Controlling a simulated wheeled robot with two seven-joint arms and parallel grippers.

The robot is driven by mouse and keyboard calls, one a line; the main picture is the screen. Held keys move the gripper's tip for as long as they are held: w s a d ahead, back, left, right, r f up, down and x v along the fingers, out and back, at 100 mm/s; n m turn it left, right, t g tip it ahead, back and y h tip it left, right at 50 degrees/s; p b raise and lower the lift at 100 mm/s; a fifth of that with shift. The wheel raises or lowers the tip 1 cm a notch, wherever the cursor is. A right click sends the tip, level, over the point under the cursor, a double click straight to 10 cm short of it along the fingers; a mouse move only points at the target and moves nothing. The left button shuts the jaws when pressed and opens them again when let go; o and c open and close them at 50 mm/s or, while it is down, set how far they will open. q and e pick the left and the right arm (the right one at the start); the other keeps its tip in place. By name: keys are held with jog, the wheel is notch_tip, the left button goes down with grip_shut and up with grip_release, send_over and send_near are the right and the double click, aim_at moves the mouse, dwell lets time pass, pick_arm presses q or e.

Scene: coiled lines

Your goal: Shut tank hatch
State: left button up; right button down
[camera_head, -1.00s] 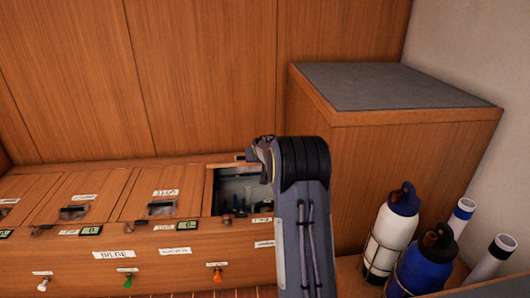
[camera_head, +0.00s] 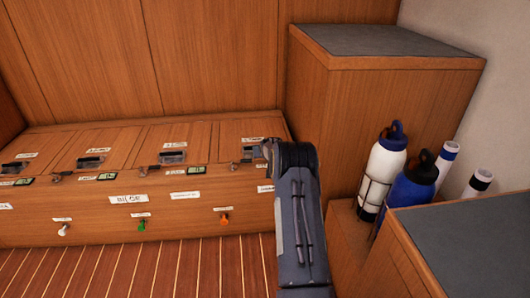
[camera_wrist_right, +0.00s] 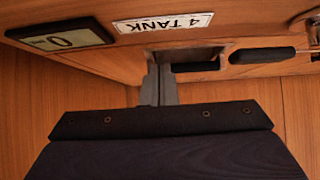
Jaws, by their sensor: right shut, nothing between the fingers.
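The tank hatch (camera_head: 232,132) is the rightmost wooden lid in the row in the head view. It lies down over its opening and looks level with its neighbours. My right gripper (camera_wrist_right: 159,85) is shut and empty, its grey fingertips close to the dark recess (camera_wrist_right: 197,60) of the hatch in the wrist view. I cannot tell whether they touch. A label reading "4 TANK" (camera_wrist_right: 165,22) shows upside down there. In the head view my right forearm hides the fingertips and part of the hatch's right side. My left gripper is not in view.
Similar shut hatches (camera_head: 168,143) lie to the left. A dark-handled latch (camera_wrist_right: 264,55) sits beside the recess. White, green and orange knobs (camera_head: 225,219) line the front panel. Bottles (camera_head: 384,165) stand in racks at right, between a tall box (camera_head: 385,90) and a grey-topped one (camera_head: 470,240).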

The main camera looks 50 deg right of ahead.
dwell(0.3)
jog(key=p+v, duration=0.2)
jog(key=v, duration=0.4)
jog(key=shift+a+r+p, duration=0.15)
jog(key=shift+r+p, duration=0.1)
jog(key=shift+p, duration=0.1)
jog(key=shift+s+a+r, duration=0.3)
jog(key=shift+s, duration=0.2)
jog(key=shift+a, duration=0.1)
